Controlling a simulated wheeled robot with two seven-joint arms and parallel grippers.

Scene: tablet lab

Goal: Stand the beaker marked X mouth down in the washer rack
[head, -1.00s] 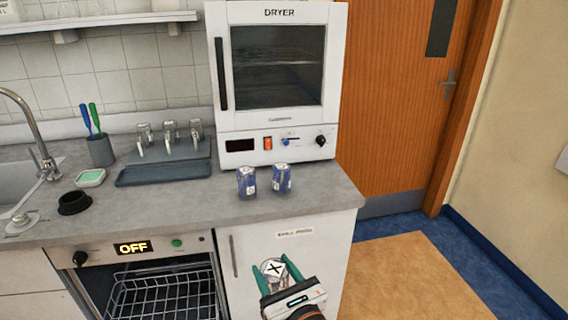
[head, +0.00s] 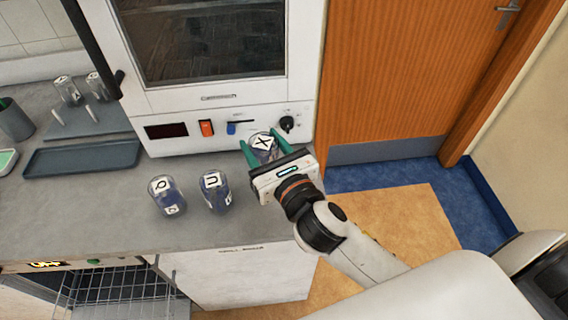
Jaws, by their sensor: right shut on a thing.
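The beaker marked X (head: 263,146) is clear glass with a white label and is between the green fingers of my right gripper (head: 264,148). The gripper is shut on it near the counter's right end, in front of the dryer. I cannot tell whether the beaker touches the counter or which way its mouth faces. The washer rack (head: 112,292), a wire basket, shows at the lower left, cut off by the picture's bottom edge. My left gripper is not in view.
Two more labelled beakers, one marked U (head: 215,191) and one that looks like Q (head: 166,195), stand on the counter (head: 110,215) left of the gripper. The dryer (head: 215,104) stands behind. A dark tray (head: 82,157) lies at the left. The front counter strip is clear.

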